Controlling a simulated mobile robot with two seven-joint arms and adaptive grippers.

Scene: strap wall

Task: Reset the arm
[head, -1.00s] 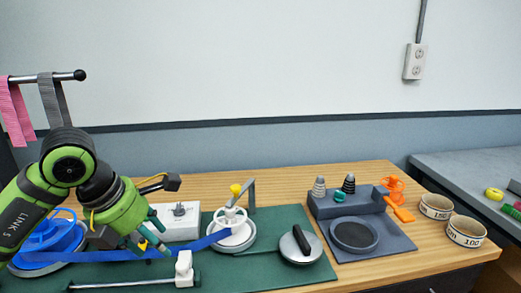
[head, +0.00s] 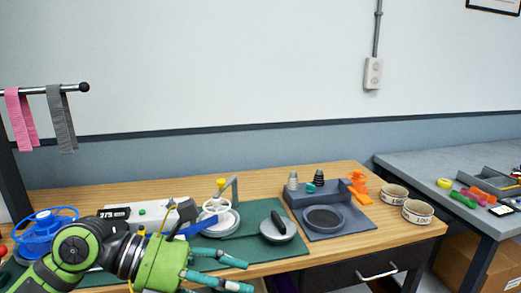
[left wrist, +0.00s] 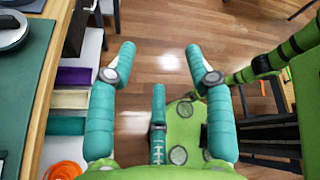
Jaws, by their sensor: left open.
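My left arm (head: 75,250), green and black, comes in from the lower left in the head view. Its left gripper (head: 245,275) points right at the front edge of the wooden bench (head: 345,248). The teal fingers are spread and hold nothing. In the left wrist view the left gripper (left wrist: 161,50) is open above the wooden floor (left wrist: 165,70), clear of the bench on the left. My right gripper is in neither view.
A green mat (head: 255,242) carries a blue reel (head: 45,232), a white-based fixture (head: 220,222) with a blue strap, and a round weight (head: 278,228). A grey tray (head: 340,222) and two tape rolls (head: 417,211) sit farther right.

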